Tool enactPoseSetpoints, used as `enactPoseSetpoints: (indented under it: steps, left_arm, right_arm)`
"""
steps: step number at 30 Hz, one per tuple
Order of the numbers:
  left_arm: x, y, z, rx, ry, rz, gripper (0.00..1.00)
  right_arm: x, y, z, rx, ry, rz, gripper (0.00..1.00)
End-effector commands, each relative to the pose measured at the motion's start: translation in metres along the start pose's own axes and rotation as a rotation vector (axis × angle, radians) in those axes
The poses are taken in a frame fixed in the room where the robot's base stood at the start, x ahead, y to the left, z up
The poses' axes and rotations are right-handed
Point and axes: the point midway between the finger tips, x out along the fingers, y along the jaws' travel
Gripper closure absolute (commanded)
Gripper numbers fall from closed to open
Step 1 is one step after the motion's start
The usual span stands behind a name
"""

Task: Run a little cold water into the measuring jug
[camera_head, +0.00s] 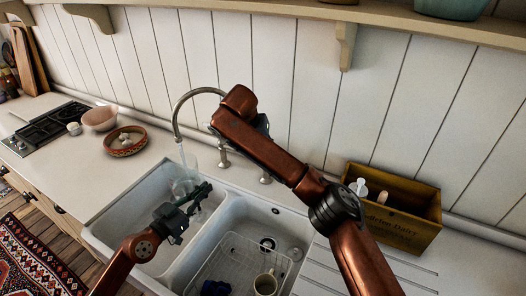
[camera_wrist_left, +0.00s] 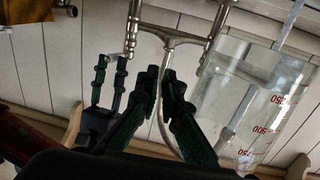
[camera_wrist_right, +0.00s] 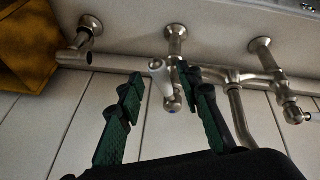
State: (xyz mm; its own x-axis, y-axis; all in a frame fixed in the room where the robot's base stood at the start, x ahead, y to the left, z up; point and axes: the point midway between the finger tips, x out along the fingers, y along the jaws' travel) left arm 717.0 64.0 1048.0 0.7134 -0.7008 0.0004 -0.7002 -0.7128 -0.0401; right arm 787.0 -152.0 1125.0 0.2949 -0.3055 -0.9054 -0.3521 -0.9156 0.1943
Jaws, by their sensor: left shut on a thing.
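The clear measuring jug (camera_head: 184,187) is over the left basin of the sink (camera_head: 104,238), under the curved tap spout (camera_head: 178,112). My left gripper (camera_head: 192,203) is shut on it; its grip point is unclear. The jug (camera_wrist_left: 250,100), with red marks, also shows in the left wrist view. A thin stream of water (camera_head: 182,156) falls from the spout towards the jug; the water level inside is unclear. My right gripper (camera_wrist_right: 158,88) is open at the tap, with a pale-tipped tap lever (camera_wrist_right: 160,80) between its fingers. In the head view my right arm mostly hides it.
The right basin holds a wire rack (camera_head: 225,262), a cream mug (camera_head: 265,284) and a dark blue item (camera_head: 215,288). A wooden box (camera_head: 410,213) stands right of the sink. A terracotta dish (camera_head: 124,141), a pink bowl (camera_head: 100,118) and a hob (camera_head: 45,130) are at left.

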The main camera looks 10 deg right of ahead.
Motion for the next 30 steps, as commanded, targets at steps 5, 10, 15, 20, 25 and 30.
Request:
enactPoseSetpoints:
  steps: [5, 10, 15, 20, 25, 30]
  left_arm:
    - [0.000, 0.000, -0.002, 0.002, 0.003, 0.000, 1.00]
    - [0.000, 0.000, -0.002, 0.002, 0.003, 0.000, 1.00]
    - [0.000, 0.000, -0.002, 0.002, 0.003, 0.000, 1.00]
    - [0.000, 0.000, -0.002, 0.002, 0.003, 0.000, 1.00]
    - [0.000, 0.000, -0.002, 0.002, 0.003, 0.000, 1.00]
    - [0.000, 0.000, -0.002, 0.002, 0.003, -0.001, 1.00]
  right_arm:
    - [0.000, 0.000, 0.001, -0.001, -0.002, 0.000, 0.67]
    - [-0.009, 0.000, -0.001, -0.003, 0.002, -0.001, 0.67]
    - [-0.036, 0.001, -0.002, 0.000, 0.004, 0.001, 0.67]
    - [-0.072, 0.000, -0.002, 0.000, 0.004, 0.000, 0.67]
    - [-0.101, 0.000, -0.002, 0.001, 0.001, 0.001, 0.67]
    - [-0.116, -0.001, -0.001, 0.000, -0.001, 0.001, 0.67]
